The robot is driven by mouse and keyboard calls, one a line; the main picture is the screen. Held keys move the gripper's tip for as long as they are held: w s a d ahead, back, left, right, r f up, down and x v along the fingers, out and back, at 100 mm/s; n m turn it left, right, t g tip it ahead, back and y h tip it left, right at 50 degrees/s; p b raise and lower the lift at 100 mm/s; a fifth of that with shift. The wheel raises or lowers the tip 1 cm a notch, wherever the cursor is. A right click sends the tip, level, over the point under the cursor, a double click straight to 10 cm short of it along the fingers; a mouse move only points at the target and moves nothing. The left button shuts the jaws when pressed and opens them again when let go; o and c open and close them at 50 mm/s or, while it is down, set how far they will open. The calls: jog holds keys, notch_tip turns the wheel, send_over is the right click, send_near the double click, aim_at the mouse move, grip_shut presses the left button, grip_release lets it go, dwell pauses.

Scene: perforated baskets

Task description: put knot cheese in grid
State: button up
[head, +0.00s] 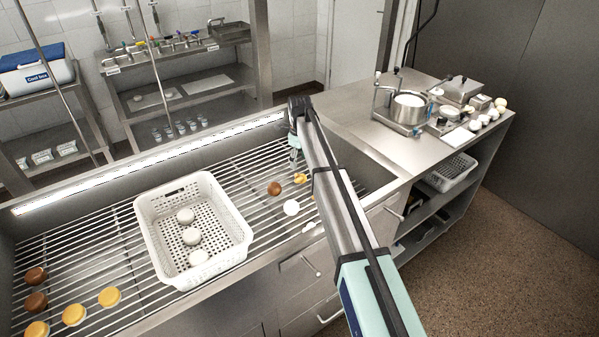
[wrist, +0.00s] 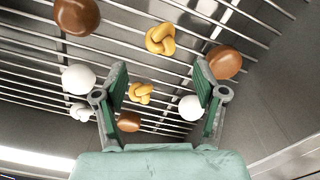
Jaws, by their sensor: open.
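A golden knot cheese (head: 300,178) lies on the metal bar rack (head: 105,235), right of the basket in the head view. The wrist view shows two golden knots, one beyond the fingertips (wrist: 160,39) and one seen between the fingers (wrist: 141,93). A white, knot-like piece (wrist: 80,112) sits left of the fingers. My gripper (wrist: 160,72) is open, with nothing held between its fingers. In the head view my gripper (head: 294,157) hangs over the rack just behind the knot, partly hidden by my arm. A white perforated basket (head: 148,232) stands on the rack holding three white rounds.
Brown balls (head: 274,188) and white balls (head: 291,207) lie close around the knots. Brown and yellow rounds (head: 73,314) lie at the rack's left. The sink walls enclose the rack; a counter (head: 350,125) with a pot stands right.

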jog(key=shift+r, duration=2)
